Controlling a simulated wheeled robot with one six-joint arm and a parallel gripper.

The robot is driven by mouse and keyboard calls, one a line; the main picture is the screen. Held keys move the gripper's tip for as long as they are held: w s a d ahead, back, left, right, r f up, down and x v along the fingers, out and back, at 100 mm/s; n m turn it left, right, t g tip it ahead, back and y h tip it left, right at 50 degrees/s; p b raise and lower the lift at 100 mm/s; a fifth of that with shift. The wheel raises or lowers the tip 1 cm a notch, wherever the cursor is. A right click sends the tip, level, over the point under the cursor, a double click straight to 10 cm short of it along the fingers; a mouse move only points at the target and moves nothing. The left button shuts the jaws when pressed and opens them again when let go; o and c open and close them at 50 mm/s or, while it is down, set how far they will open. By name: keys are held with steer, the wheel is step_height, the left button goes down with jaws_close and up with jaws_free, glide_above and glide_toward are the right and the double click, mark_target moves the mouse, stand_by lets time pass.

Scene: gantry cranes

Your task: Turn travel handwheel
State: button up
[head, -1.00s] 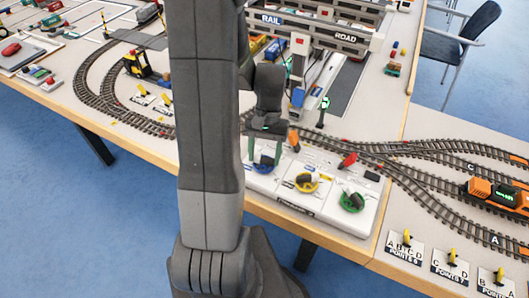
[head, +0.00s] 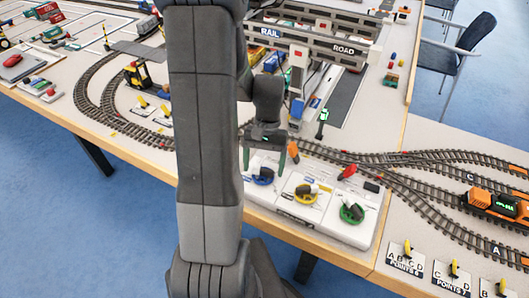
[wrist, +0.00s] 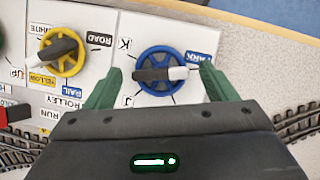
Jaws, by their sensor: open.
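A blue handwheel (head: 263,178) sits at the left end of a white control panel (head: 325,225). My gripper (head: 265,160) is open and empty above it. In the wrist view the blue handwheel (wrist: 160,50) lies between my two green fingertips (wrist: 160,74), with a gap on each side. Its black-and-white handle lies across the wheel, the white end toward the right finger. Labels J, K and PARK surround it. I cannot read a travel label. A yellow handwheel (head: 306,194) and a green handwheel (head: 352,213) sit further right on the panel.
An orange lever (head: 294,151) and a red lever (head: 347,171) stand on the panel's far side. Model tracks (head: 420,190) run behind and right of it. The grey gantry crane (head: 310,35) stands beyond. Yellow points levers (head: 408,247) are at the front right.

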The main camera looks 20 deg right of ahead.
steer(key=v, duration=1.3)
steer(key=shift+w+r+p, duration=0.15)
steer(key=shift+r+p, duration=0.05)
steer(key=shift+p, duration=0.15)
steer(key=shift+d, duration=0.1)
